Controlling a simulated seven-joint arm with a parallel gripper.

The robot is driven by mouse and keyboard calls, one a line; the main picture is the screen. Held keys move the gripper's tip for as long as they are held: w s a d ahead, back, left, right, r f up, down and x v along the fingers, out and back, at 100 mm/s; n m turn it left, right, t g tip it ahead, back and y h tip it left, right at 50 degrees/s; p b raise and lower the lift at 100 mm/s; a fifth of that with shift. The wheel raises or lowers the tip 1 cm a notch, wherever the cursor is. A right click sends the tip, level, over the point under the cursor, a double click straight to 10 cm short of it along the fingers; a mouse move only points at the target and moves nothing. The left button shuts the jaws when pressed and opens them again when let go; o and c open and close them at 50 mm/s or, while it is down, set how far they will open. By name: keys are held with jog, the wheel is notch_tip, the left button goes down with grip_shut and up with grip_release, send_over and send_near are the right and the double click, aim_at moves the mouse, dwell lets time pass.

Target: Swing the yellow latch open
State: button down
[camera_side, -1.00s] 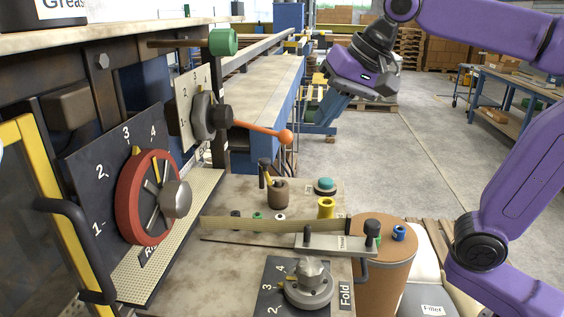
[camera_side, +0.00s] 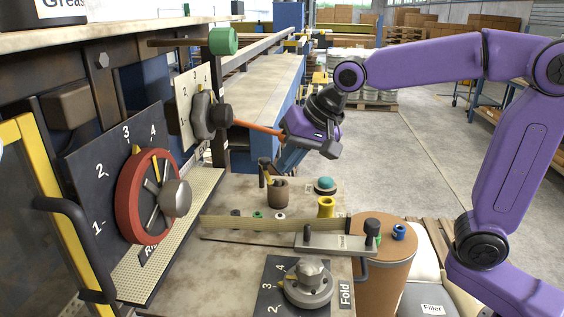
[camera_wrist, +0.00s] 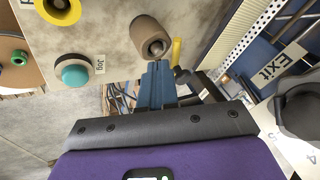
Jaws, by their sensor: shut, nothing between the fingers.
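A small yellow lever (camera_side: 268,174), which looks like the latch, sits by a black post behind the brown cup at the back of the worktable. In the wrist view the yellow lever (camera_wrist: 177,52) stands just right of the fingertips, with a dark piece at its lower end. My gripper (camera_side: 284,170) is above the back edge of the table, fingers pointing down. In the wrist view its blue fingers (camera_wrist: 157,66) are together and empty, close to the brown cup. I cannot tell whether they touch anything.
The brown cup (camera_side: 278,192) and the teal Jog button (camera_side: 325,185) stand near the lever. An orange lever (camera_side: 258,128) reaches toward my gripper, which hides its knob.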

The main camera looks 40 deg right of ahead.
aim_at(266, 166)
jog(key=shift+w+a+f, duration=0.2)
jog(key=shift+w+a, duration=0.05)
jog(key=shift+a, duration=0.4)
jog(key=shift+a+m+h, duration=0.4)
jog(key=shift+a+m, duration=0.1)
jog(key=shift+m, duration=0.2)
jog(key=shift+w+a+m+t+h, duration=0.2)
jog(key=shift+a+m+h, duration=0.15)
jog(key=shift+a+m, duration=0.25)
jog(key=shift+w+a+m+t+h, duration=0.15)
jog(key=shift+a+m+h, duration=0.25)
jog(key=shift+m, duration=0.3)
jog(key=a+m+h, duration=0.1)
jog(key=w+m, duration=0.1)
jog(key=m, duration=0.1)
jog(key=shift+w+a+h, duration=0.2)
jog(key=shift+a+h, duration=0.15)
jog(key=shift+a, duration=0.05)
jog(key=shift+w+a, duration=0.35)
